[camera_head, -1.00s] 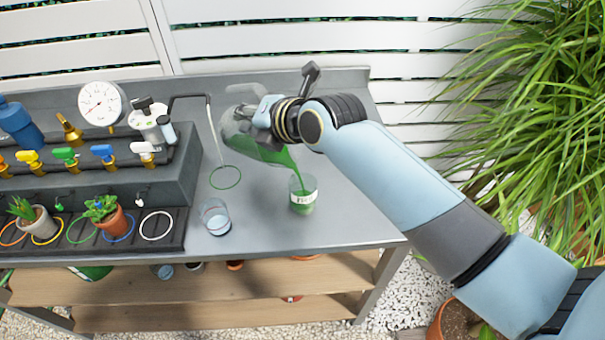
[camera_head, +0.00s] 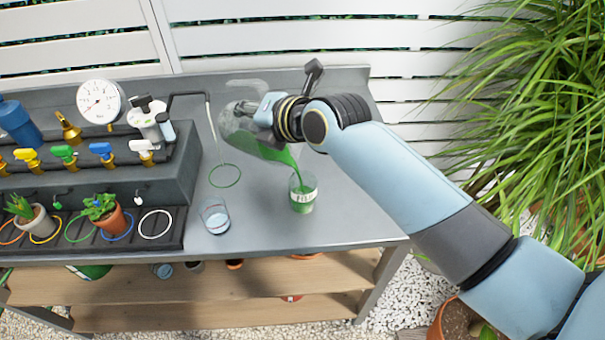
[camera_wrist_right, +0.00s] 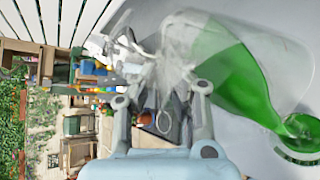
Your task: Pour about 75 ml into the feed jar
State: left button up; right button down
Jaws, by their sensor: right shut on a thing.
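My right gripper (camera_head: 268,112) is shut on a clear jug (camera_head: 240,124) and holds it tilted above the bench. The jug holds green liquid, and a green stream runs from its lip into the labelled feed jar (camera_head: 304,196). The feed jar stands upright on the bench and has green liquid in it; its exact level I cannot read. In the right wrist view the tilted jug (camera_wrist_right: 225,75) shows large, with the feed jar (camera_wrist_right: 301,130) at the lower right under its lip. My left gripper is not in view.
A clear glass (camera_head: 215,216) with a little pale liquid stands left of the feed jar. A green ring (camera_head: 225,176) marks the grey bench (camera_head: 260,225). Coloured valves, a gauge (camera_head: 99,101) and potted plants (camera_head: 103,211) fill the left side.

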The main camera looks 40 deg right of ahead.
jog(key=shift+s+r+b, duration=0.1)
jog(key=shift+s+b, duration=0.05)
jog(key=shift+b, duration=0.2)
dwell(0.5)
jog(key=shift+r+p, duration=0.15)
jog(key=shift+p, duration=0.25)
jog(key=g+p, duration=0.1)
jog(key=p, duration=0.1)
jog(key=w+p, duration=0.1)
jog(key=w+f+g+p, duration=0.1)
jog(key=p, duration=0.1)
jog(key=shift+w+a+g+h+p, duration=0.2)
jog(key=shift+a+g+h+p, duration=0.1)
jog(key=shift+w+f+g, duration=0.15)
jog(key=shift+f+g, duration=0.2)
jog(key=shift+f, duration=0.25)
jog(key=shift+w+f+g, duration=0.15)
jog(key=shift+f+g, duration=0.2)
jog(key=shift+f, duration=0.2)
jog(key=shift+g+p, duration=0.3)
jog(key=shift+p, duration=0.15)
jog(key=shift+a+f, duration=0.1)
jog(key=shift+f, duration=0.15)
jog(key=shift+w, duration=0.15)
